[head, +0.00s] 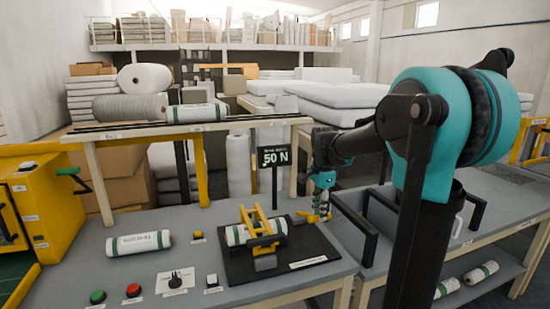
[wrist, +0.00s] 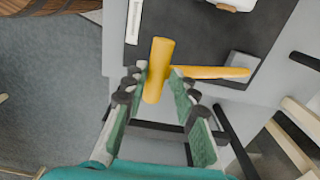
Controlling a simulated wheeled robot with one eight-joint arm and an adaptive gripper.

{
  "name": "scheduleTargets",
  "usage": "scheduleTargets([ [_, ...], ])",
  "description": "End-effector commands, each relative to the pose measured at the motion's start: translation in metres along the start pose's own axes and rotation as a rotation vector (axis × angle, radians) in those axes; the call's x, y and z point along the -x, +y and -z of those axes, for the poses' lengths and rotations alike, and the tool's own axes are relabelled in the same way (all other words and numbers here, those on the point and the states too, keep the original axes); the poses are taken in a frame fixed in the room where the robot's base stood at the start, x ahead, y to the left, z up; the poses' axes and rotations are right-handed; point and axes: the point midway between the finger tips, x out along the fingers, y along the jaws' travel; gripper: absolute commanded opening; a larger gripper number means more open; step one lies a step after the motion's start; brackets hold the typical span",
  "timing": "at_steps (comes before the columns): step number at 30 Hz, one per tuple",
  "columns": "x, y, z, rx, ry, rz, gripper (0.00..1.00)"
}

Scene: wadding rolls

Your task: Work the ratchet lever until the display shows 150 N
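The display (head: 273,157) reads 50 N on a dark sign standing behind the ratchet rig. The rig's yellow frame (head: 262,222) stands on a black board and clamps a white roll with green bands (head: 236,234). In the wrist view, the yellow ratchet lever (wrist: 215,72) ends in a thick yellow cross grip (wrist: 157,70). My gripper (head: 319,216) is at the right side of the rig; in the wrist view my gripper (wrist: 158,78) is open, its fingertips on either side of the near part of the grip. Whether either finger touches it I cannot tell.
On the grey bench (head: 190,262) lie another banded roll (head: 138,243), a green button (head: 97,297), a red button (head: 133,290) and a small yellow block (head: 198,236). A black rail (head: 355,228) stands right of the rig. A raised shelf (head: 185,130) with rolls is behind.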

Motion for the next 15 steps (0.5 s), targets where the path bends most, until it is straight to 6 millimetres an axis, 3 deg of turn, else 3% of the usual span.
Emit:
scheduleTargets([
  [15,-0.026,0.012,0.0,0.0,0.0,0.0,0.22],
])
